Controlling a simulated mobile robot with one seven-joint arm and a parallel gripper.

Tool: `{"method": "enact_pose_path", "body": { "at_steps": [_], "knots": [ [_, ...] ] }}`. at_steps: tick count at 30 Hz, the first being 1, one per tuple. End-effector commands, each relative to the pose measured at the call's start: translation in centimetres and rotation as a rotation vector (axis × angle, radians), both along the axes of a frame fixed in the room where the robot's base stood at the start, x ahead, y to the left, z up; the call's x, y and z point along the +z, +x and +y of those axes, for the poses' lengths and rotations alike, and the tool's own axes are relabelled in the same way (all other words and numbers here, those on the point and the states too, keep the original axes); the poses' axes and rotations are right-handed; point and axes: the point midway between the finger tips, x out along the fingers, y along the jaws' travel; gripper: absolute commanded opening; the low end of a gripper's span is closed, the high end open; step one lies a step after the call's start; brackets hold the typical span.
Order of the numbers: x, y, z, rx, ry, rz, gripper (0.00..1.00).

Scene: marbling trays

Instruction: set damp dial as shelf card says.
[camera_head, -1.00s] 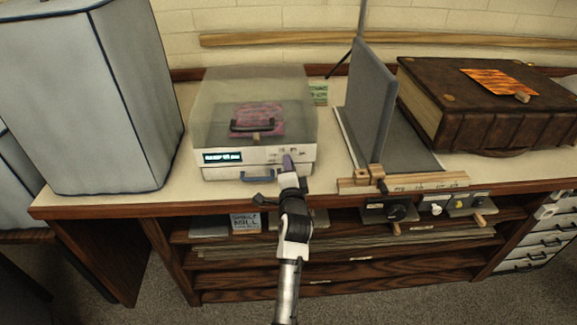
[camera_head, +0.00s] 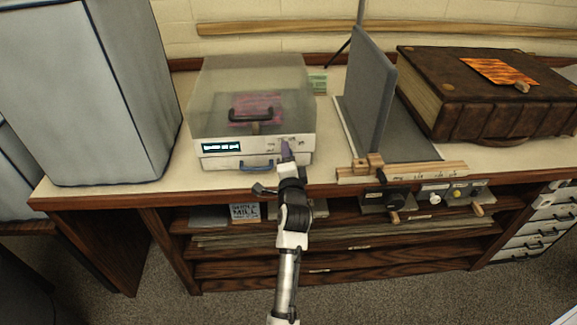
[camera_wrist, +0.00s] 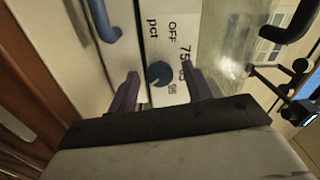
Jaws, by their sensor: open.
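The damp dial (camera_wrist: 160,73) is a small dark-blue knob on the white front panel. Around it, in the wrist view, are printed "OFF", "75", "95" and "pct", plus one partly hidden mark; I cannot read its pointer surely. My gripper (camera_wrist: 160,82) is open, with one purple finger on each side of the knob; contact is not clear. In the head view my gripper (camera_head: 285,152) is at the right of the front of the clear-lidded box (camera_head: 253,80), hiding the dial. The box's lit display (camera_head: 221,147) is too small to read. I cannot identify the shelf card surely.
A small card or box lettered "MILL" (camera_head: 244,212) sits on the shelf below. A green card (camera_head: 318,83) stands behind the box. A blue handle (camera_head: 257,163) is beside my gripper. A tall grey-covered block (camera_head: 95,95) and an upright grey board (camera_head: 370,95) flank the box.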

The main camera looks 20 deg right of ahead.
Motion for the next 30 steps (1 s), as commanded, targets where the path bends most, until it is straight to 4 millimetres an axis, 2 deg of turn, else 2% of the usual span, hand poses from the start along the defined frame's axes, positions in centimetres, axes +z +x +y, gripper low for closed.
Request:
{"method": "enact_pose_path", "body": {
  "at_steps": [5, 18, 24, 30],
  "knots": [
    [-0.3, -2.1, 0.6, 0.0, -0.002, 0.001, 0.5],
    [-0.3, -10.8, 3.1, -0.001, -0.001, 0.002, 0.5],
    [-0.2, -12.7, 3.6, 0.0, 0.0, 0.001, 0.5],
    [0.0, -13.1, 3.8, 0.0, 0.0, 0.0, 0.5]
  ]
}}
